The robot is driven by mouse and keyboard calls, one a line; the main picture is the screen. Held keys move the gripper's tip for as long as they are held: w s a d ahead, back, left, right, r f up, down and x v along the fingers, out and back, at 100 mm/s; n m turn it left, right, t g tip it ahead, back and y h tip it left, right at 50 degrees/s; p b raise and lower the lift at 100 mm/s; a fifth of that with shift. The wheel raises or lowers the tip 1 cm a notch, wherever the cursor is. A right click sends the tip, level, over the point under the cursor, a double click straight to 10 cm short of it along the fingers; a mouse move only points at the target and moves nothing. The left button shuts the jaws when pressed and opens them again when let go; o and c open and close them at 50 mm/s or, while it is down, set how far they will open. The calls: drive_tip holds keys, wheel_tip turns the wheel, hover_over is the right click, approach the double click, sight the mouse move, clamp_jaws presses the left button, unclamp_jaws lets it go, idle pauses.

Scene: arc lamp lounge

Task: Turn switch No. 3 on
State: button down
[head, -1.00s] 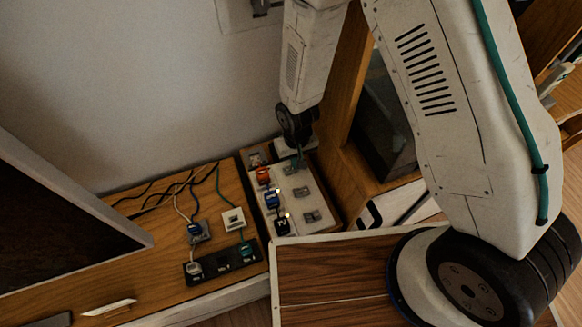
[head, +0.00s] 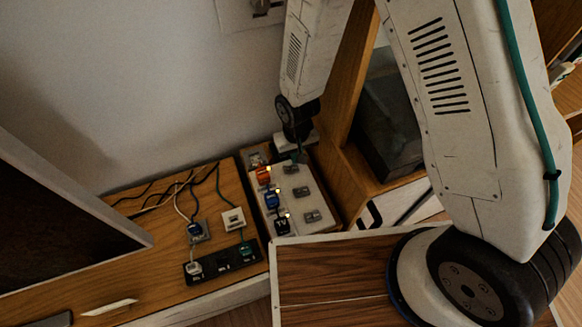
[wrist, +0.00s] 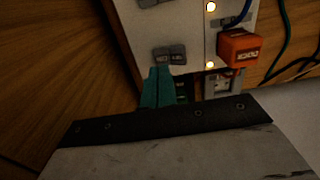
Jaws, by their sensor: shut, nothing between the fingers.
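A white power strip (head: 307,228) lies on the wooden surface. It has a column of grey rocker switches: one near the wall (head: 290,168), a middle one (head: 301,191) and a front one (head: 312,215). The wall-side switch also shows in the wrist view (wrist: 170,54); its label is too small to read, so I cannot tell which is No. 3. Small lights glow in the wrist view, one beside the orange plug (wrist: 239,47). My gripper (head: 299,157) is shut and empty at the strip's wall end. Its teal fingertips (wrist: 157,86) are just beside the wall-side switch; contact is unclear.
Blue (head: 271,200) and black TV (head: 282,226) plugs stand left of the switches. A black socket strip (head: 222,263) with plugs and cables lies further left. A wooden cabinet (head: 342,165) stands close on the right, the wall behind. A wood-topped box (head: 335,285) is in front.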

sight(296, 168)
wheel_tip(296, 168, up, 4)
drive_tip(key=shift+f, duration=0.1)
idle(0.4)
idle(0.5)
